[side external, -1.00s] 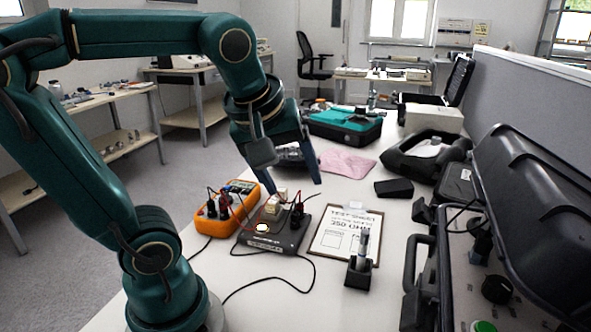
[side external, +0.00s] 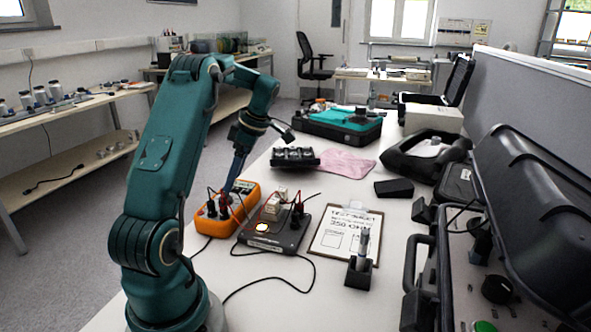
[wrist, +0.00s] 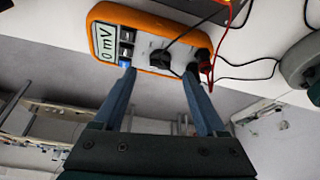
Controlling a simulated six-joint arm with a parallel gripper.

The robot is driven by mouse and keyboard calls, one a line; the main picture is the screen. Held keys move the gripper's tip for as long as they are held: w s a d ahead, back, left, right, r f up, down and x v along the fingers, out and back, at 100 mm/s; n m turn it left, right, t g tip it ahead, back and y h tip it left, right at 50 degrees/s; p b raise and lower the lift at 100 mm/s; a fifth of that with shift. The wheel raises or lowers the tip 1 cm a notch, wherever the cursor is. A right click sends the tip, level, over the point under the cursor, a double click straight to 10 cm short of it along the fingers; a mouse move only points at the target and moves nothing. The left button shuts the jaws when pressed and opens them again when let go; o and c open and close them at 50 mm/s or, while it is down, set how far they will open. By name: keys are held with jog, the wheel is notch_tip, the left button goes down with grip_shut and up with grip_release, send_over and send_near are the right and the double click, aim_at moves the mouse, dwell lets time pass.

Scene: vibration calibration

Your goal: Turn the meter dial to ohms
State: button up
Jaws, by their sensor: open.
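The orange meter (side external: 240,213) lies on the bench in front of my arm, with red and black leads plugged in. It also shows in the wrist view (wrist: 104,14), where its display (wrist: 105,40) reads 0 mV. A black round part, apparently the dial (wrist: 158,60), sits on its face between my fingers in that view; its pointer setting cannot be read. My gripper (wrist: 159,74) is open and empty, its two blue fingers pointing at the meter. In the side view my gripper (side external: 233,179) is over the meter's far end; contact cannot be told.
A black box (side external: 288,240) with a lit round spot and cables stands right of the meter. An open case (side external: 520,215) borders the right.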

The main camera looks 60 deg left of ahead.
aim_at(227, 195)
jog(key=shift+x, duration=2.55)
grip_shut()
jog(key=shift+s+r+m+t+y, duration=0.1)
jog(key=shift+m+t+y, duration=0.3)
jog(key=shift+m, duration=0.9)
grip_release()
jog(key=shift+v, duration=2.55)
